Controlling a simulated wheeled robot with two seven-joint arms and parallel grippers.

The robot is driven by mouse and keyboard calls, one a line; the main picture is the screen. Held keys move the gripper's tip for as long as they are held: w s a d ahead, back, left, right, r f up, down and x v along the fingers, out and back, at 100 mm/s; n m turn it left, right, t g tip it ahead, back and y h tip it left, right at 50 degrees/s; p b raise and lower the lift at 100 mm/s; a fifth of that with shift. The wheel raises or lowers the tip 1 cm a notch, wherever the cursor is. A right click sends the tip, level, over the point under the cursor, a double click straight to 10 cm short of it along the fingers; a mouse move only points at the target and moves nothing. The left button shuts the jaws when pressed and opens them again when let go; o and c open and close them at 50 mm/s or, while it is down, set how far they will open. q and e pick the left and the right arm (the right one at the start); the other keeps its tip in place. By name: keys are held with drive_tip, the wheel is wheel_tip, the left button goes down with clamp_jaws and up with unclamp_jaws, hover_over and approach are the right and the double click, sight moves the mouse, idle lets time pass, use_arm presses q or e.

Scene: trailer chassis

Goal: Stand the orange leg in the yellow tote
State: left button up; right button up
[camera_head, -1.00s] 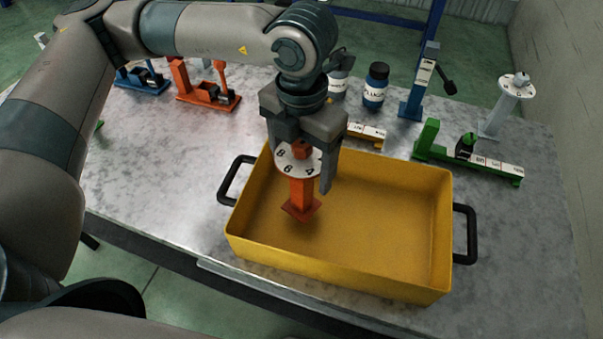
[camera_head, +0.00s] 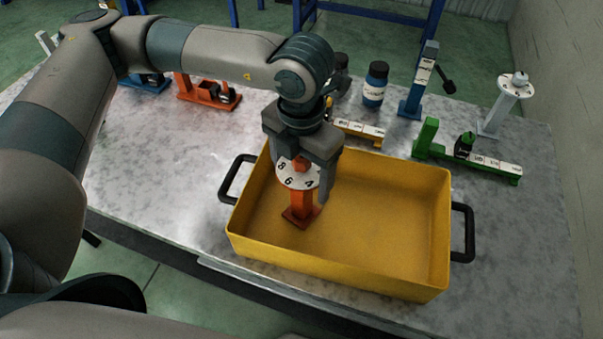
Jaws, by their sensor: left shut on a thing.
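The orange leg (camera_head: 301,205) is upright inside the left part of the yellow tote (camera_head: 400,287), with its square foot low. I cannot tell for sure whether the foot touches the tote floor. A white numbered disc (camera_head: 298,178) sits near the leg's top. My left gripper (camera_head: 303,180) points down from above and is shut on the leg's top, its fingers on either side. The fingers hide part of the disc and top. The tote stands on the grey table with a black handle at each end. My right gripper is not in view.
Behind the tote are a blue bottle (camera_head: 375,85), a blue stand (camera_head: 418,85), a green fixture (camera_head: 470,155), a grey leg with a disc (camera_head: 505,105) and an orange fixture (camera_head: 208,93). The tote's right half is empty. The table's left part is clear.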

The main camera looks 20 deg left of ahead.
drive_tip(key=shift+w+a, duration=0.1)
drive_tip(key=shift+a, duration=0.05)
use_arm(q)
drive_tip(key=o, duration=1.5)
drive_tip(key=shift+f, duration=0.1)
drive_tip(key=shift+o, duration=1.3)
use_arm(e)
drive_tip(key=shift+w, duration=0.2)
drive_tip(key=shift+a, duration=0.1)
